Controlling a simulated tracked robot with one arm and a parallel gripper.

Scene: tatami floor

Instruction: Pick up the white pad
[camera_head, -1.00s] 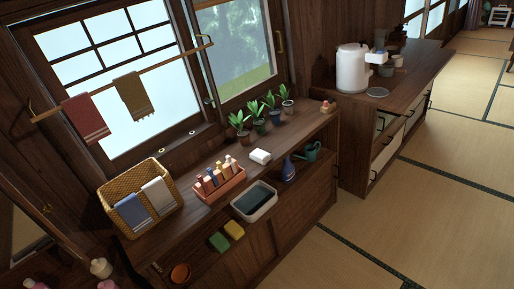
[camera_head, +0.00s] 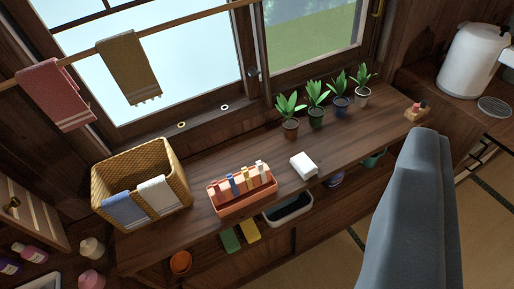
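The white pad (camera_head: 303,164) is a small white block with rounded edges. It lies flat on the dark wooden counter (camera_head: 225,157), right of the orange-red caddy (camera_head: 243,207) and in front of the potted plants. Nothing touches it, and its top is uncovered. A large grey-blue part of my own arm rises at the lower right of the view, apart from the pad. No gripper fingertips can be made out.
A wicker basket (camera_head: 165,160) with towels stands at the left. Several potted plants (camera_head: 315,108) line the window side. A small wooden holder (camera_head: 417,112) sits at the right end. A white kettle (camera_head: 472,60) stands farther right.

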